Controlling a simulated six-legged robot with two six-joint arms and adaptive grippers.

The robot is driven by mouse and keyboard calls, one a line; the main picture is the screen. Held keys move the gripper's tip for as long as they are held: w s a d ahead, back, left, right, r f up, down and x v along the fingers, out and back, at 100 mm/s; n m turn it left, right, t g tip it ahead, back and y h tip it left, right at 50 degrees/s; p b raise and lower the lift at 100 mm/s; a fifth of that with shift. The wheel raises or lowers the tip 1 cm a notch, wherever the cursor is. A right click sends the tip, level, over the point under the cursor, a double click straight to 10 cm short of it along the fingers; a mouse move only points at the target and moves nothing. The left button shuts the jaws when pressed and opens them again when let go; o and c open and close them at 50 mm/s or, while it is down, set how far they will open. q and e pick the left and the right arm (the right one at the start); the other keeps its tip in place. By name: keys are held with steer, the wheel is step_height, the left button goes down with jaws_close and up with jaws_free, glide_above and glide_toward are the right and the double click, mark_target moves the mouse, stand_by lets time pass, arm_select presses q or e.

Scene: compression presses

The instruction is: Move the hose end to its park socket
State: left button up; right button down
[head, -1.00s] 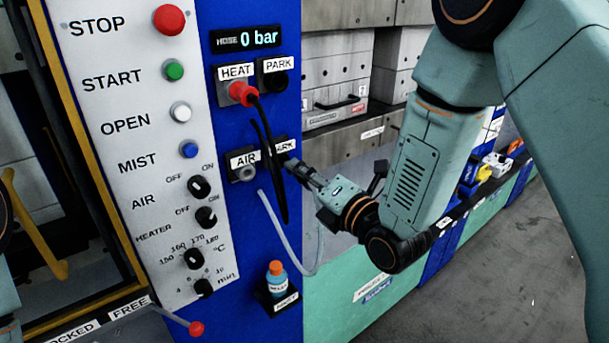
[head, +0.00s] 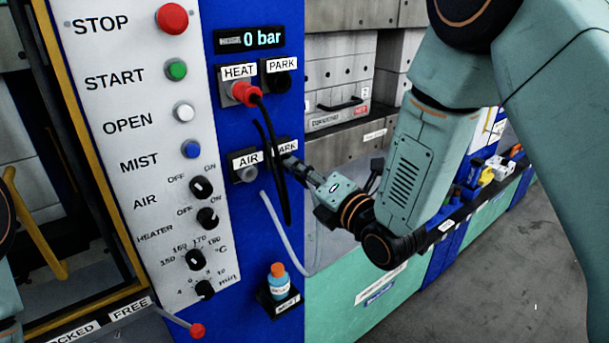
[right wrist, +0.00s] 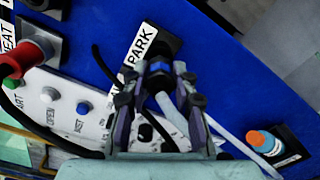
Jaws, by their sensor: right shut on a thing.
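The grey hose (head: 279,225) hangs in a loop in front of the blue panel (head: 237,262). My right gripper (head: 288,162) is at the lower PARK socket, beside its partly covered label (head: 287,144). In the right wrist view its fingers (right wrist: 158,86) are shut on the hose end (right wrist: 157,70), which shows a blue band. The hose end is in line with the dark PARK socket (right wrist: 157,46). I cannot tell how far it is inserted. The AIR socket (head: 245,175) is empty. My left gripper is not in view.
A red plug (head: 245,93) with a black cable sits in the HEAT socket, and the cable hangs close to my right gripper. The upper PARK socket (head: 278,82) is beside it. A mist bottle (head: 278,281) stands below on a small holder.

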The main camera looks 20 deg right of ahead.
steer(key=shift+b+x, duration=0.3)
steer(key=shift+x, duration=0.7)
steer(key=c, duration=1)
jaws_free()
steer(key=shift+w, duration=0.1)
steer(key=v, duration=1.2)
steer(key=shift+r, duration=0.15)
